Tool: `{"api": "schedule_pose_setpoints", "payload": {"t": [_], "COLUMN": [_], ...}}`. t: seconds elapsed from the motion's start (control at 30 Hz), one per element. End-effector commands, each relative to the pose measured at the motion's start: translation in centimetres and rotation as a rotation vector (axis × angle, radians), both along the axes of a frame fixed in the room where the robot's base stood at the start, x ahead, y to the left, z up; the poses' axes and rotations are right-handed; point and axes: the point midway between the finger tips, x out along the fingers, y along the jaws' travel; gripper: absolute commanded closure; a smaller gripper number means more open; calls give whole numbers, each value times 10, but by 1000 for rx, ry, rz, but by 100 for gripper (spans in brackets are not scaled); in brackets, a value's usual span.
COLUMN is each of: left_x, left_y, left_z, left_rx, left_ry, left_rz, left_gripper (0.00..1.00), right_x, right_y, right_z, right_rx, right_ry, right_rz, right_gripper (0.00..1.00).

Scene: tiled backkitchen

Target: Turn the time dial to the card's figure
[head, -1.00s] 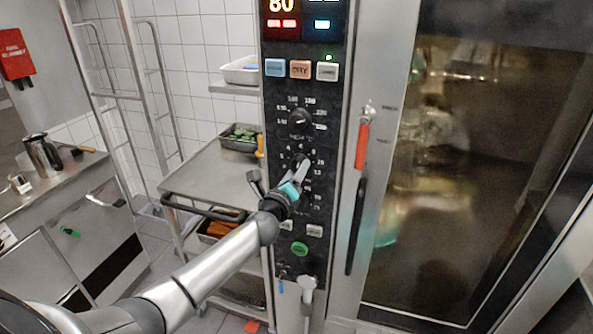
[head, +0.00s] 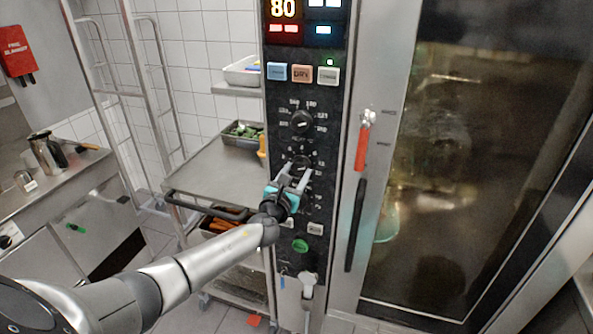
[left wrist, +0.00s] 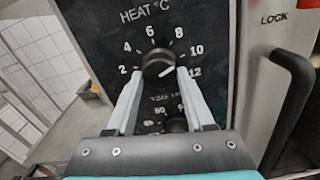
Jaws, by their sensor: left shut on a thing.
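The time dial (left wrist: 158,64) is a black knob on the black control panel, ringed by the figures 2 to 12, with "TIME" lettering below it. It also shows as the middle knob (head: 301,161) in the head view. My left gripper (left wrist: 158,75) is shut on this knob, one finger on each side; in the head view the gripper (head: 293,178) reaches it from below. A pale mark on the knob slants towards the right, near 10 to 12; the exact figure is unclear. I cannot make out the card. My right gripper is not in view.
The heat knob (head: 302,121) sits above, and another knob (left wrist: 175,124) below. Buttons (head: 301,74) and a lit display (head: 284,9) top the panel. A red-handled latch (head: 362,145) and a black door handle (head: 355,225) stand to the right. A steel trolley (head: 210,172) is left.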

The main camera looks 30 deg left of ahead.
Motion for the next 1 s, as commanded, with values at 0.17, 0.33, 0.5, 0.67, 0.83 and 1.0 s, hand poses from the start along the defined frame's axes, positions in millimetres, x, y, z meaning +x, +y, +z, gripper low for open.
{"api": "schedule_pose_setpoints", "payload": {"t": [0.17, 0.33, 0.5, 0.67, 0.83, 1.0], "left_x": [0, 0, 0, 0, 0, 0], "left_y": [1, 1, 1, 1, 1, 1], "left_z": [2, 1, 1, 1, 1, 1], "left_rx": [95, 150, 175, 181, 181, 180], "left_ry": [22, 35, 41, 42, 42, 42], "left_rz": [1, 1, 1, 1, 1, 1], "left_gripper": [100, 100, 100, 100, 100, 38], "right_x": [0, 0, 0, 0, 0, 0], "right_y": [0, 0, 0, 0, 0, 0], "right_z": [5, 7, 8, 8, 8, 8], "right_rx": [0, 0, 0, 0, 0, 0], "right_ry": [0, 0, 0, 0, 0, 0], "right_rz": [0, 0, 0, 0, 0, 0], "right_gripper": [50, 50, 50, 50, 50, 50]}}
